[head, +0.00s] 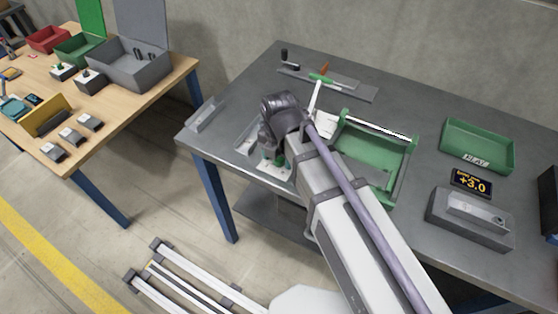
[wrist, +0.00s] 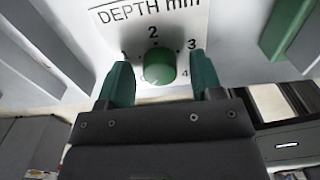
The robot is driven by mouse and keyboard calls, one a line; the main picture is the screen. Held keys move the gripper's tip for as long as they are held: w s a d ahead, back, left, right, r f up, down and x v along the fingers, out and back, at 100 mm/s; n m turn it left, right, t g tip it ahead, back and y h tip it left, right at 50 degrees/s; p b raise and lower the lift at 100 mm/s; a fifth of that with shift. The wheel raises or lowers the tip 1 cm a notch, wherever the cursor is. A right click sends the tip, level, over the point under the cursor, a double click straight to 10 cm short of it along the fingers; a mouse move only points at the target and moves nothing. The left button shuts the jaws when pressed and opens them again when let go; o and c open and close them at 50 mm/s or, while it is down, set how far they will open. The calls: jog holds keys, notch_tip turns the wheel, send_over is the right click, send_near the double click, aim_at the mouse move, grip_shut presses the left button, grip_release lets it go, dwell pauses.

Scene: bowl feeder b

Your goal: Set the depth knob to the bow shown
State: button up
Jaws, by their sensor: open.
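The green depth knob (wrist: 159,67) sits on a pale panel (wrist: 110,35) marked "DEPTH mm" in the wrist view. The numbers 1, 2, 3 and 4 run around it, with 2 above it and 3 at upper right. I cannot clearly tell where the knob points. My gripper (wrist: 161,62) is open, its green fingers on either side of the knob with gaps showing. In the head view my gripper (head: 277,159) is low at the left part of the grey bench, and the knob cannot be made out. A small display (head: 472,182) reads +3.0.
A green frame fixture (head: 409,160) stands right of my arm on the grey bench (head: 235,95). A green tray (head: 480,146) and a grey block (head: 470,218) lie farther right. Tools rest on a strip (head: 345,84) at the back. A wooden table (head: 110,125) stands left.

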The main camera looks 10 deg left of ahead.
jog(key=shift+r, duration=0.1)
jog(key=c, duration=0.9)
